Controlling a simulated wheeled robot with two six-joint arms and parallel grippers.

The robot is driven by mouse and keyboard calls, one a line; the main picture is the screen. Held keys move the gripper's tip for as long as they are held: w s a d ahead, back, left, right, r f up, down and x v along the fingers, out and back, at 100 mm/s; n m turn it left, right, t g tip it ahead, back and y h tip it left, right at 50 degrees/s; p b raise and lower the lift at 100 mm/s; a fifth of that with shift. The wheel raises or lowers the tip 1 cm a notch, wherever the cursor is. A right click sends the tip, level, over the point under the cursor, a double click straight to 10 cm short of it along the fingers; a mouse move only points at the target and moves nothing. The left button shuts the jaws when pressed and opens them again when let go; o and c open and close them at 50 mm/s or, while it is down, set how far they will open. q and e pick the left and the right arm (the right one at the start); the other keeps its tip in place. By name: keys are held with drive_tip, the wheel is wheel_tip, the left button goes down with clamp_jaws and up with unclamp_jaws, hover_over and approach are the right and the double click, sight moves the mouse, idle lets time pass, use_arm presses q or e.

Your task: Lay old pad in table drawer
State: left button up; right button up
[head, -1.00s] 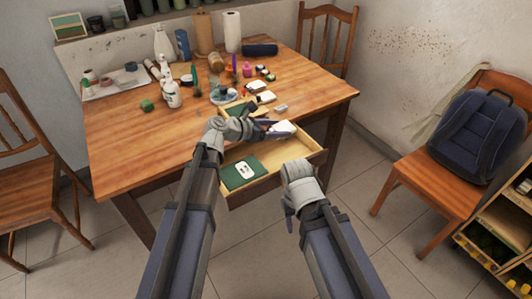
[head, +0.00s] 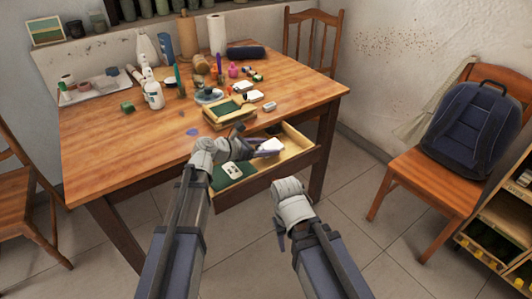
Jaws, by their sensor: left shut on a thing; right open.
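The table drawer (head: 298,157) is pulled out from the table's front right side. My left gripper (head: 264,151) is over the drawer, shut on a small white pad (head: 271,145), which appears to be the old pad. The pad is above or inside the drawer's far right part; I cannot tell whether it touches the bottom. A green pad or booklet with a white label (head: 222,177) lies in the drawer's left part, partly hidden by my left arm. My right gripper (head: 281,236) is open and empty, below and in front of the drawer.
A wooden box with a green inside (head: 230,112) stands on the tabletop (head: 115,140) behind the drawer. Bottles, paints and small white items crowd the table's back. A chair with a backpack (head: 468,135) stands at right. The table's front left is mostly clear.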

use_arm(q)
drive_tip(key=shift+f+b, duration=0.55)
drive_tip(key=shift+f, duration=0.1)
drive_tip(key=o, duration=1.3)
drive_tip(key=shift+o, duration=0.2)
drive_tip(key=shift+r, duration=0.1)
